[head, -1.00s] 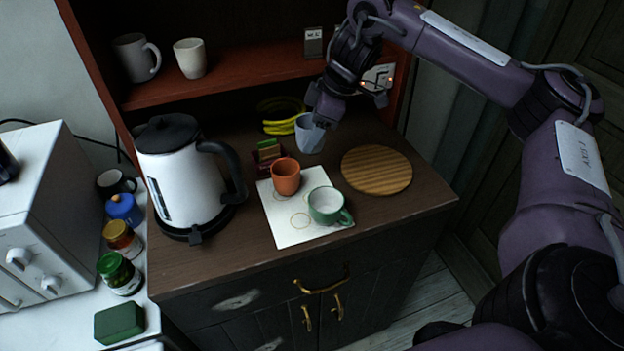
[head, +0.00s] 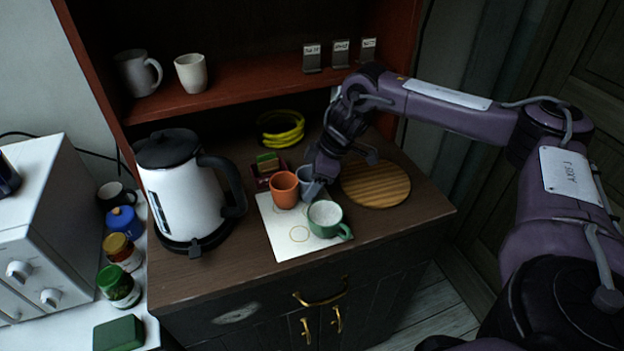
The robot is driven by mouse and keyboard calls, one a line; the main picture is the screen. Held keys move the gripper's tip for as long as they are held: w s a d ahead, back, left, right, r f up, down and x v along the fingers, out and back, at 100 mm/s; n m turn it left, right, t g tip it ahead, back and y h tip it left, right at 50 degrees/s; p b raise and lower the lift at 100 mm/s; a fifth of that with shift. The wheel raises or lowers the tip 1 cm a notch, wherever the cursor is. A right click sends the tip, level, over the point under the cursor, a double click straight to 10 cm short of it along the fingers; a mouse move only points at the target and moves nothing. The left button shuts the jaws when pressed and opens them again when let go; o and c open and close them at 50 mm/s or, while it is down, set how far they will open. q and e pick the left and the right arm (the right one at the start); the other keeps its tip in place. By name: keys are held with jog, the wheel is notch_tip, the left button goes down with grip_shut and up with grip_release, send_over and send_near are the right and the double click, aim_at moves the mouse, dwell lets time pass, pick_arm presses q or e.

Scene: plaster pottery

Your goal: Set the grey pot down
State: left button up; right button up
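The grey pot (head: 307,184) is a small blue-grey cup in the head view, just right of the orange pot (head: 284,190) and behind the green mug (head: 325,217). My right gripper (head: 317,183) is at the grey pot's right side, apparently shut on its wall; its fingertips are partly hidden. The pot is low, over or at the back right corner of the white sheet (head: 285,241). I cannot tell whether its base touches the sheet. The orange pot and green mug stand on the sheet, which has ring marks. My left gripper is not in view.
A round wooden board (head: 376,184) lies right of the sheet. A white kettle (head: 187,195) stands at the left. The counter's front strip is clear.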

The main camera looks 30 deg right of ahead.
jog(key=o, duration=0.3)
jog(key=shift+r, duration=0.1)
jog(key=v, duration=1.2)
